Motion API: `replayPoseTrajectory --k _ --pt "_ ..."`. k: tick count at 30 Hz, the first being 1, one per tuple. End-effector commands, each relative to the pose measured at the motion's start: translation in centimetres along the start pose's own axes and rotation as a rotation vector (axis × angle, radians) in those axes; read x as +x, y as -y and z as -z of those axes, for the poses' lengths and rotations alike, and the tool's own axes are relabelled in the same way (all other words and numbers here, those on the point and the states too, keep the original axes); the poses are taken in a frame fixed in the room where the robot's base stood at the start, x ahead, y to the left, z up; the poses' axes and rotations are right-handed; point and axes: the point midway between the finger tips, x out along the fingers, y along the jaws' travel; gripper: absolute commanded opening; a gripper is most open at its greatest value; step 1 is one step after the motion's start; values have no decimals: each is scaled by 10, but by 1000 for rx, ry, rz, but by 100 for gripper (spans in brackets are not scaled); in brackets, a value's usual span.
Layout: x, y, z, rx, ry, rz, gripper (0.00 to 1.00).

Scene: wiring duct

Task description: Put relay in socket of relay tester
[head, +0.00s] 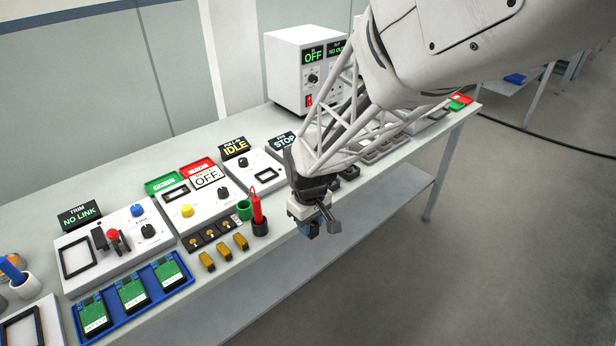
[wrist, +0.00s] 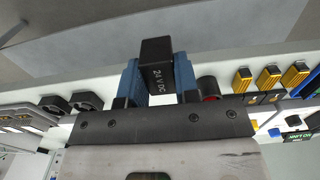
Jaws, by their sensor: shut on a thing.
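The relay is a black block (wrist: 157,66) marked "24 V DC", and it shows in the wrist view. My gripper (wrist: 158,82) is shut on it, with one blue finger on each side. In the head view my gripper (head: 318,226) hangs beyond the front edge of the bench, right of the red-handled tool. The relay cannot be made out clearly there. Several bench units have framed windows, among them the unit showing "OFF" (head: 204,205) and the one showing "IDLE" (head: 259,171). I cannot tell which is the relay tester, and no socket is clearly visible.
A red-handled tool (head: 257,208) stands in a black holder beside a green cup (head: 244,210). Several yellow blocks (head: 223,253) lie near the front edge. A blue tray (head: 173,258) holds green boards at left. A white box (head: 290,80) stands behind my arm. The floor side is clear.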

Motion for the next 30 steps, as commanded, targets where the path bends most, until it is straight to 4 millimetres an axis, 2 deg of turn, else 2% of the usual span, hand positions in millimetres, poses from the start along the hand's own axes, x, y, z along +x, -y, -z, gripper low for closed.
replayPoseTrajectory --k 5,11,30 --pt "-1 0 4 -39 0 0 6" --pt "-4 -2 14 -165 -1 0 6" --pt "-19 -7 74 -887 0 0 6"
